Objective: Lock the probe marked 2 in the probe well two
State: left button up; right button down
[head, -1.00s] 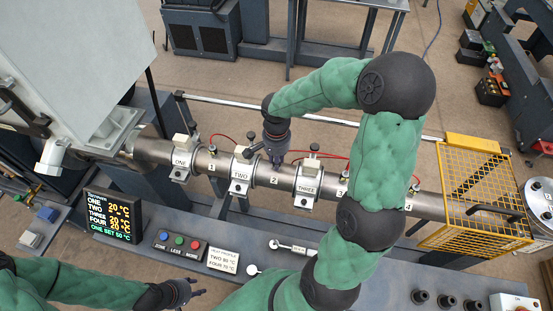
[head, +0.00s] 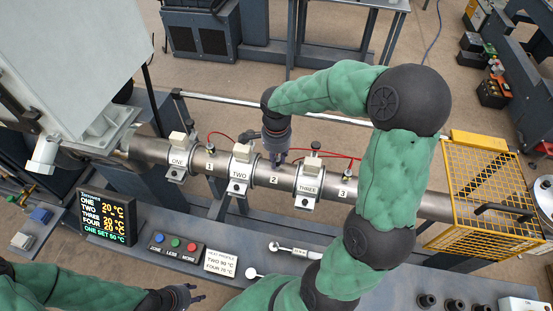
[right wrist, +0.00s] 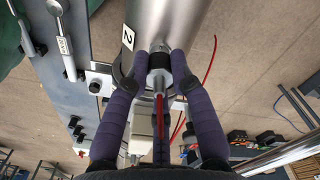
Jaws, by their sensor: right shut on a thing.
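The steel barrel (head: 325,190) carries plates numbered 1, 2 and 3. My right gripper (head: 276,158) is over the barrel at the plate marked 2 (head: 273,180), between the heater bands TWO (head: 239,173) and THREE (head: 308,187). In the right wrist view its dark fingers surround a metal probe (right wrist: 158,82) with a red cable, and they are shut on it. The probe stands at the barrel beside the 2 plate (right wrist: 128,37); the well mouth is hidden, and I cannot tell whether it is locked. My left gripper (head: 190,294) is open and empty at the lower left.
Probes with red cables stand at plates 1 (head: 210,140) and 3 (head: 347,171). A button box (head: 175,247), a temperature display (head: 106,217) and a heat profile card (head: 219,262) are on the front bench. A yellow mesh guard (head: 485,190) covers the barrel's right end.

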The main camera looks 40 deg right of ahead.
jog(key=c, duration=1.6)
grip_release()
grip_shut()
jog(key=shift+f, duration=0.1)
jog(key=shift+c, duration=1.5)
grip_release()
grip_shut()
